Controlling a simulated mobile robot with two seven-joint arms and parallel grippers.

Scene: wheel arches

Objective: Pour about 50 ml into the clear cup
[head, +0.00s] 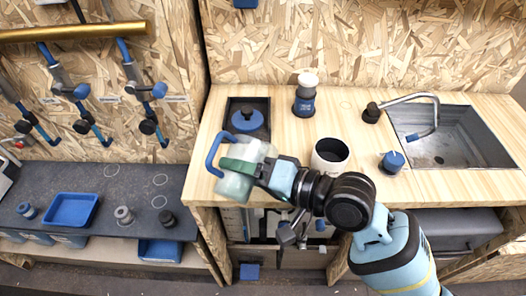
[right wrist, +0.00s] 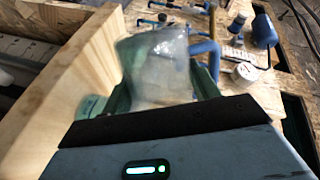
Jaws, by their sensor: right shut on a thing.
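My right gripper (head: 243,166) is shut on a translucent jug (head: 236,186) with a blue handle (head: 213,156). It holds the jug over the front left edge of the wooden counter, tilted in the head view. In the right wrist view, the jug (right wrist: 158,62) sits between the green fingers; its contents cannot be made out. I cannot pick out a separate clear cup. A white mug (head: 330,154) with a dark inside stands on the counter to the right of my gripper. My left gripper is not in view.
On the counter (head: 365,98) are a dark tray (head: 233,108) with a blue-lidded thing, a white-topped dark blue container (head: 305,93), a blue knob-like thing (head: 392,162) and a sink (head: 465,135) with a faucet. A lower dark bench (head: 100,185) holds a blue tray (head: 72,210).

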